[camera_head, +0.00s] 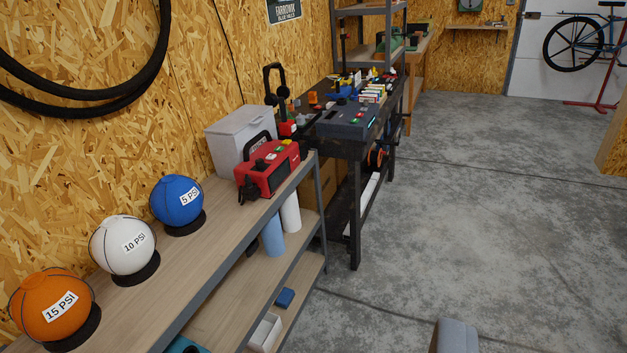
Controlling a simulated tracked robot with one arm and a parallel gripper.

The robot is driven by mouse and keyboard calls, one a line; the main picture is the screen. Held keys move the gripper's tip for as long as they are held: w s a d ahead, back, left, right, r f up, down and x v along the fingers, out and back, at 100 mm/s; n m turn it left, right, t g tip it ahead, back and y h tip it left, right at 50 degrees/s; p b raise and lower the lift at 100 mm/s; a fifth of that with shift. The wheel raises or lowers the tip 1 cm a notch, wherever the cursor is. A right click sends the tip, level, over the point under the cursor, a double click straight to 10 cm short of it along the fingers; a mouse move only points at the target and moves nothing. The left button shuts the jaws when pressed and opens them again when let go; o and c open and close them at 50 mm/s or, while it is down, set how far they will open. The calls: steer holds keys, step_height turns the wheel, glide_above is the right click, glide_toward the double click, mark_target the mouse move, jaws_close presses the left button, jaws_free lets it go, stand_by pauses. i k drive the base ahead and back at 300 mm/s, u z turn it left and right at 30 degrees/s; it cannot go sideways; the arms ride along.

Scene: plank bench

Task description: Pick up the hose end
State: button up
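A red inflator box (268,170) with coloured buttons and a black handle stands at the far end of the upper wooden shelf. A small black piece (249,190) sits at its lower left front; it may be the hose end, but it is too small to tell. No hose end shows clearly elsewhere. My gripper's fingers are not in view. A grey rounded block at the bottom edge may be part of me; I cannot tell.
Orange (40,296), white (122,244) and blue (177,200) balls with PSI labels sit on black stands along the shelf (205,265). A grey bin (237,135) stands behind the inflator. A cluttered black workbench (345,148) adjoins. The concrete floor (460,200) at right is mostly clear.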

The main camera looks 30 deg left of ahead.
mark_target(249, 183)
steer(key=z, duration=0.25)
steer(key=i, duration=2.25)
steer(key=u, duration=3.1)
steer(key=i, duration=1)
steer(key=z, duration=0.05)
